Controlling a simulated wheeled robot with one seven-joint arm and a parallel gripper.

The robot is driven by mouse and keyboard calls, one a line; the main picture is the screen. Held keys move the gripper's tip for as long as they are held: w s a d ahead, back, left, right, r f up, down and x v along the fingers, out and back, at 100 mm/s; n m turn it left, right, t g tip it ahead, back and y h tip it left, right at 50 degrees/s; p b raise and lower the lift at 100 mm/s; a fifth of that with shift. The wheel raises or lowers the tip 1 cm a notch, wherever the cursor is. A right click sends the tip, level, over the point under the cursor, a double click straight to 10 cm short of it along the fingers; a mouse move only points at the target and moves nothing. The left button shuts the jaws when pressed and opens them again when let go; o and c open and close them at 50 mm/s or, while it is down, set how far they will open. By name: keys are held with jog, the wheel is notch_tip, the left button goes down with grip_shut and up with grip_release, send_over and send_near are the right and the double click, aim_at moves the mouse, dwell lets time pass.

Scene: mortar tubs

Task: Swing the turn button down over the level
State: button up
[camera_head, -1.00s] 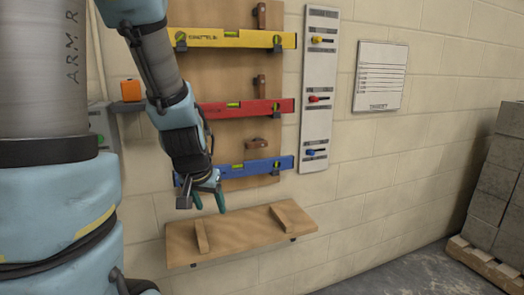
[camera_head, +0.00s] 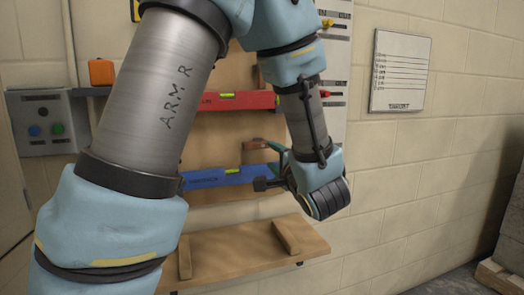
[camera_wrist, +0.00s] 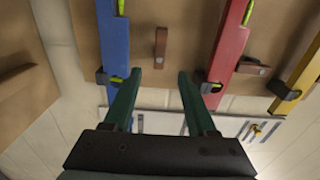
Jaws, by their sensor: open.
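The blue level (camera_head: 222,177) lies flat on the brown board, and shows at the left of the wrist view (camera_wrist: 117,45). Just above it is its wooden turn button (camera_head: 256,145), lying sideways along the level and clear of it. In the wrist view the turn button (camera_wrist: 160,46) stands between the blue and red levels. My gripper (camera_wrist: 160,74) is open, its two green fingers apart with the button beyond and between the tips; no contact shows. In the head view my gripper (camera_head: 277,156) is at the level's right end, partly hidden by my wrist.
A yellow level (camera_wrist: 300,75) shows beyond. A wooden shelf (camera_head: 235,252) is below. A control box (camera_head: 42,122) and an orange block (camera_head: 102,72) are at left.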

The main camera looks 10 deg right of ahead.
aim_at(259, 146)
jog(key=w, duration=0.3)
jog(key=w+a, duration=0.1)
jog(key=w, duration=0.5)
jog(key=shift+w+a, duration=0.15)
jog(key=shift+w, duration=0.15)
grip_shut()
